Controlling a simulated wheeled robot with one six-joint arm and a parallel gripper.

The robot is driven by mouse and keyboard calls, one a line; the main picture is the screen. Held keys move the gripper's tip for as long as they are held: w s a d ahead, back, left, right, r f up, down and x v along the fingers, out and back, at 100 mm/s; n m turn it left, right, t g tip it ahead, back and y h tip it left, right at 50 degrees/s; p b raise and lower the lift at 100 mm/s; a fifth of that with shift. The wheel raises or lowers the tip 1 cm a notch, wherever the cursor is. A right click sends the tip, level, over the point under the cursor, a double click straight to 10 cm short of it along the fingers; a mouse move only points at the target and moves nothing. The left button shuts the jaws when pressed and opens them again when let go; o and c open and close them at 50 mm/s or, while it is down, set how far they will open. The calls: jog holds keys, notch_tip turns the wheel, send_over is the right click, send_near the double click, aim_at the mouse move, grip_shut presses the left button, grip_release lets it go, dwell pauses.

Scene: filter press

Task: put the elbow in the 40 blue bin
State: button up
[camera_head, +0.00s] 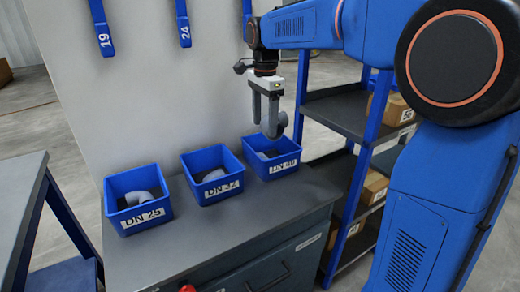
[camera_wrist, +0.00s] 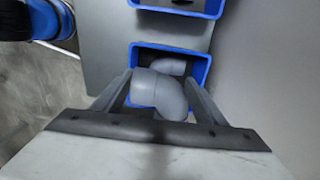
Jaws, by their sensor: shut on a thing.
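My gripper (camera_head: 266,112) points down above the blue bin labelled DN 40 (camera_head: 263,170), the rightmost of three bins on the grey bench. It is shut on a grey pipe elbow (camera_head: 281,126). In the wrist view the elbow (camera_wrist: 158,92) sits between the two fingers of my gripper (camera_wrist: 160,98). The blue bin (camera_wrist: 205,66) lies beneath it in that view, with another grey piece (camera_wrist: 170,66) inside. The held elbow hangs at about the height of the bin's back rim; the exact gap is hard to tell.
The DN 32 bin (camera_head: 187,170) and the DN 25 bin (camera_head: 108,200) stand to the left, each holding grey fittings. A pale panel (camera_head: 150,100) stands behind the bins. A blue shelf rack (camera_head: 345,112) with cardboard boxes stands to the right.

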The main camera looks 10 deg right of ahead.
jog(key=shift+w+a+f, duration=0.1)
jog(key=shift+w, duration=0.2)
jog(key=shift+w+f, duration=0.15)
jog(key=shift+f, duration=4.7)
jog(key=o, duration=1.3)
jog(key=shift+f, duration=0.1)
